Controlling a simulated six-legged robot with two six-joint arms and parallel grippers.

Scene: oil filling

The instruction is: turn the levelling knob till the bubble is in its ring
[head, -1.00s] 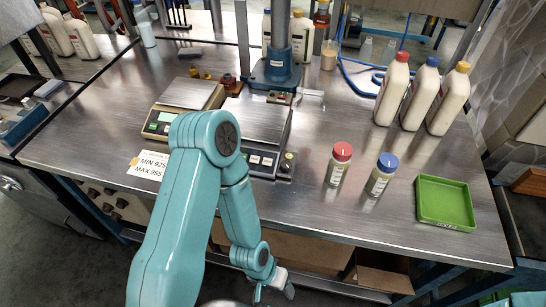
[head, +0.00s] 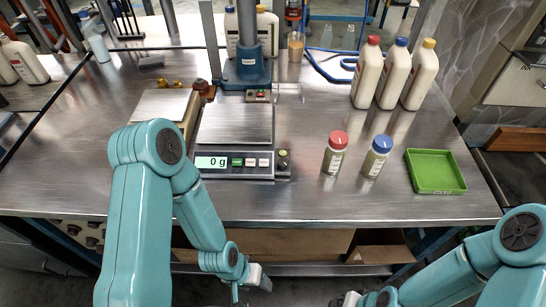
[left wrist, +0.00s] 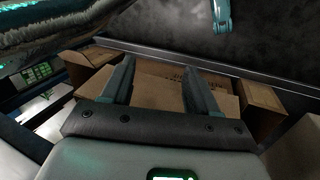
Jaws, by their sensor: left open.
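A scale (head: 235,125) with a steel plate stands at the middle of the bench and its display reads 0 g. A small dark block at the scale's right front corner carries a round yellow-green part (head: 283,154), which looks like the bubble level. Its bubble and ring are too small to make out, and I cannot clearly tell the knob apart. My left gripper (head: 250,287) is below the bench's front edge, apart from the scale. In the left wrist view its fingers (left wrist: 160,88) are open and empty. My right gripper (head: 345,299) is at the bottom edge, mostly cut off.
A red-capped jar (head: 335,155), a blue-capped jar (head: 376,158) and a green tray (head: 435,172) stand right of the scale. Three white bottles (head: 393,75) stand behind them. A blue column (head: 250,70) rises behind the scale. Cardboard boxes (left wrist: 150,88) lie under the bench.

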